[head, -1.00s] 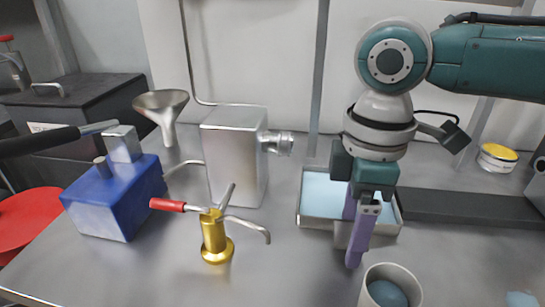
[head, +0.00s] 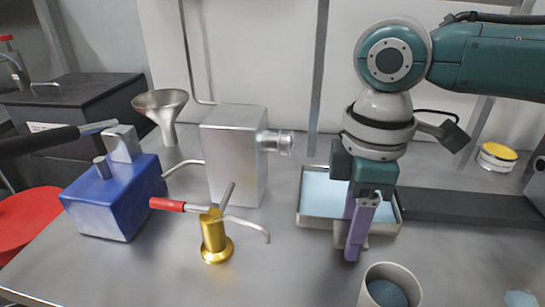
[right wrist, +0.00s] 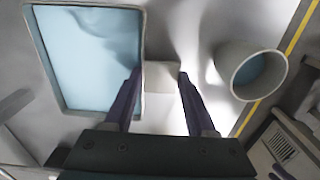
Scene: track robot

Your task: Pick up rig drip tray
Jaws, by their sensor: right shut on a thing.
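The rig drip tray (head: 313,222) is a shallow grey-rimmed rectangle with a light blue inside, lying on the metal bench. In the right wrist view the tray (right wrist: 50,75) is left of the fingers, and a pale tab (right wrist: 160,78) at its edge lies between them. My right gripper (head: 355,245) points down at the tray's front side, its purple fingers shut on that tab. The gripper and arm hide part of the tray in the head view. My left gripper is not in view.
A grey cup (head: 400,272) with blue contents stands just in front of my right gripper. A brass hand pump (head: 215,238), a metal canister (head: 235,160) and a blue box (head: 115,200) stand to the left. A dark bar (head: 450,208) lies right of the tray.

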